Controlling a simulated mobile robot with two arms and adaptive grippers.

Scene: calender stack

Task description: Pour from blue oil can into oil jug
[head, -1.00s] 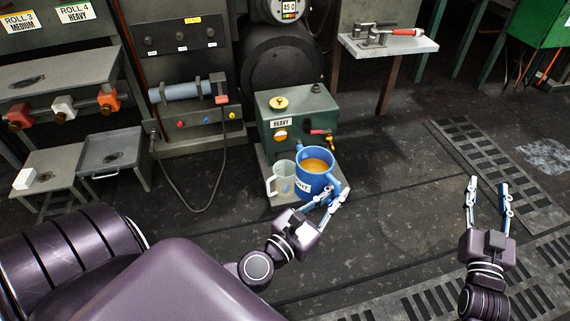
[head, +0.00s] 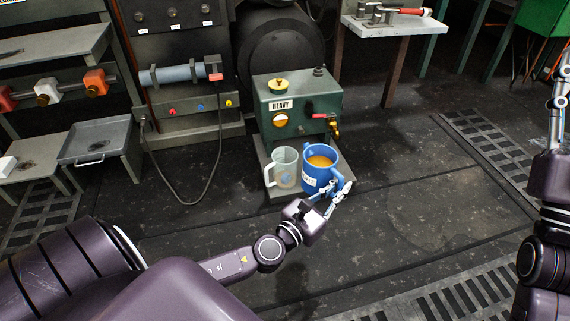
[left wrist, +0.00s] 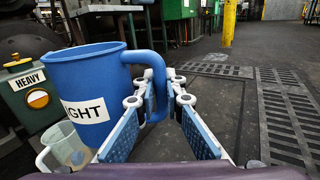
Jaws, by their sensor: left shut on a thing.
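The blue oil can (head: 316,178), labelled LIGHT, stands upright with amber oil showing in its open top. It also shows large in the left wrist view (left wrist: 84,75). My left gripper (head: 340,190) is shut on the can's handle at its near right side; the fingers sit on either side of the handle in the left wrist view (left wrist: 158,98). The clear oil jug (head: 284,168) stands upright just left of the can, its handle to the left. It is partly hidden behind the can in the left wrist view (left wrist: 66,146). My right gripper (head: 561,90) is cut off at the right edge.
A green HEAVY tank (head: 297,104) with a brass tap stands right behind the can and jug. Both are over a low grey stand (head: 283,196). A hanging cable (head: 183,200) lies to the left. The floor to the right is clear.

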